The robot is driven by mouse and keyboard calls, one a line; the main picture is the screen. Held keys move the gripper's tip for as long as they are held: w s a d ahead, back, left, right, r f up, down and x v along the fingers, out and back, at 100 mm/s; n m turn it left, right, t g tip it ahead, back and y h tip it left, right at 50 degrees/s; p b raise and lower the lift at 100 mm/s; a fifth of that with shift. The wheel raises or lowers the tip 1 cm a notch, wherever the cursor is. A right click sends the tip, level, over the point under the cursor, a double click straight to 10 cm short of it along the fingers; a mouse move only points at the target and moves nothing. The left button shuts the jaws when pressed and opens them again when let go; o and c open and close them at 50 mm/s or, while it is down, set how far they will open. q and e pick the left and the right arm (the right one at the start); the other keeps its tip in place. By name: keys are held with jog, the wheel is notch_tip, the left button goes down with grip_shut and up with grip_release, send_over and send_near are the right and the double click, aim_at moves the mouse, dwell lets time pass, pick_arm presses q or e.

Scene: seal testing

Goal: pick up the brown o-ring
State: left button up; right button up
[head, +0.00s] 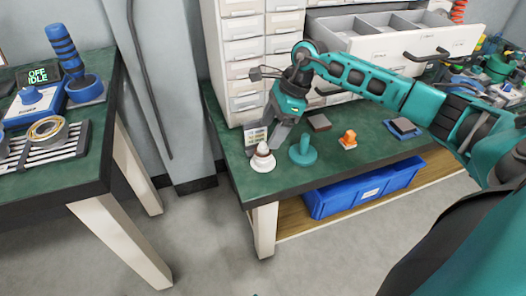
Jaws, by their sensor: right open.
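A white conical stand (263,162) stands near the front left corner of the green bench. A small brown band (263,152), which looks like the brown o-ring, shows around its upper part, partly hidden by my right gripper. My right gripper (267,138) points down just above the stand, with its jaws open. It is too small to tell whether a finger touches the band. My left gripper is not in view.
A teal post on a round base (303,152) stands close right of the stand. An orange piece (348,140) and a grey-blue block (403,128) lie farther right. Drawer cabinets (245,60) rise behind, with a drawer (410,45) pulled out. A tape roll (47,129) is on the left table.

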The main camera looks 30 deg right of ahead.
jog(key=b+x, duration=0.1)
jog(key=x, duration=0.3)
jog(key=shift+a+f, duration=0.1)
jog(key=shift+f, duration=0.45)
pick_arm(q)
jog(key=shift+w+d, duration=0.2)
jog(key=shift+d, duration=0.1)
pick_arm(e)
jog(key=shift+c, duration=0.6)
jog(key=shift+r, duration=0.1)
jog(key=c, duration=1.1)
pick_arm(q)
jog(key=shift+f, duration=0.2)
pick_arm(e)
jog(key=shift+r, duration=0.1)
notch_tip(320, 180, up, 19)
jog(key=p, duration=0.4)
pick_arm(q)
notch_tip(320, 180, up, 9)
jog(key=p, duration=0.5)
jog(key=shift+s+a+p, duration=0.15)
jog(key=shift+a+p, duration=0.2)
pick_arm(e)
notch_tip(320, 180, up, 8)
send_over(264, 143)
jog(key=shift+s, duration=0.15)
